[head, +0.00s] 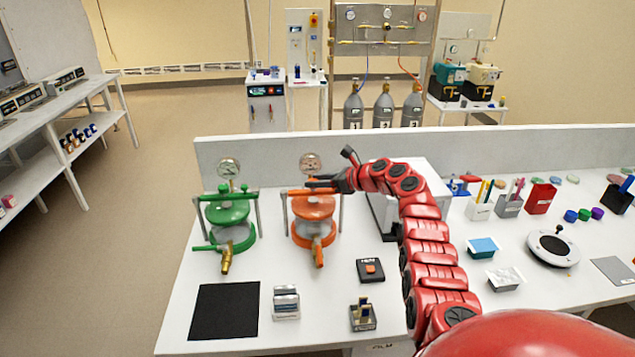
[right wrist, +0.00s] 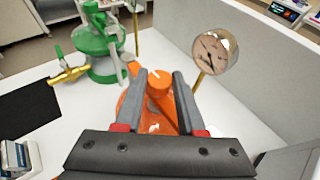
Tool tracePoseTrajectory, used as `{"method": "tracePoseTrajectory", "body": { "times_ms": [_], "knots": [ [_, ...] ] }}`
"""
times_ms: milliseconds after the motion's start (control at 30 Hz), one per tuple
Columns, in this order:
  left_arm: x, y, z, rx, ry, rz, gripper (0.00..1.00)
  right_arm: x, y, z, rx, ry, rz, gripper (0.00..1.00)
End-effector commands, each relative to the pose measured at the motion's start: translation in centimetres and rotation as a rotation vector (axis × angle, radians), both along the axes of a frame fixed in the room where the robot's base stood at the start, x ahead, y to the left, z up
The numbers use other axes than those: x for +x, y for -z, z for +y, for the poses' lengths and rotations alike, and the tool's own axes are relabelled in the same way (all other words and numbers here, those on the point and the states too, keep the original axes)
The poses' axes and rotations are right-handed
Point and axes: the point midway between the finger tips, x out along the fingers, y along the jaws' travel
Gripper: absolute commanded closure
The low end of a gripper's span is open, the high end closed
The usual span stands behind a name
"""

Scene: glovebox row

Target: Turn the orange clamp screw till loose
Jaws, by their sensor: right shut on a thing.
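The orange vessel (head: 314,208) stands upright on the white bench in the head view, with an orange outlet at its front. My right gripper (head: 314,184) reaches in from the right over the vessel's top. In the right wrist view its two grey fingers (right wrist: 159,92) stand on either side of the screw and are shut on it. In the head view the fingers hide most of the screw. My left gripper is in neither view.
A green vessel (head: 230,218) with a brass outlet stands close to the left. A pressure gauge (right wrist: 215,50) rises behind the orange vessel. A black mat (head: 224,311), a metal block (head: 286,302) and a black box with an orange button (head: 370,270) lie in front.

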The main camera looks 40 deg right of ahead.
Motion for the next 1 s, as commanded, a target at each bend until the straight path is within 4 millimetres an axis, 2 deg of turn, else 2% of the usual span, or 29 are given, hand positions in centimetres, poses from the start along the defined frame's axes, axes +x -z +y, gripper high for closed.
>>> {"method": "tracePoseTrajectory", "body": {
  "times_ms": [67, 100, 233, 667, 867, 1000],
  "knots": [
    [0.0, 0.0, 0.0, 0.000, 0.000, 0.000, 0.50, 0.0, 0.1, 0.0, -0.001, 0.000, 0.002, 1.00],
    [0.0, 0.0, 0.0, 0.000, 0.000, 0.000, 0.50, 0.0, 0.1, 0.0, -0.001, 0.000, 0.002, 0.56],
    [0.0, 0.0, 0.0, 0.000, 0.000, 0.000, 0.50, 0.0, 0.1, 0.0, 0.000, 0.000, 0.001, 0.33],
    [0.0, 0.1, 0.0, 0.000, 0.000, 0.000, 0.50, -0.5, -0.1, -0.2, 0.000, -0.001, 0.000, 0.31],
    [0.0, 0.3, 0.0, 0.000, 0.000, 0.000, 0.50, -2.4, -1.0, -1.0, -0.002, 0.002, -0.003, 0.31],
    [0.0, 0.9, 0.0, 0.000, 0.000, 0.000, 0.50, -4.9, -2.0, -1.9, -0.003, 0.003, -0.004, 0.31]
  ]
}}
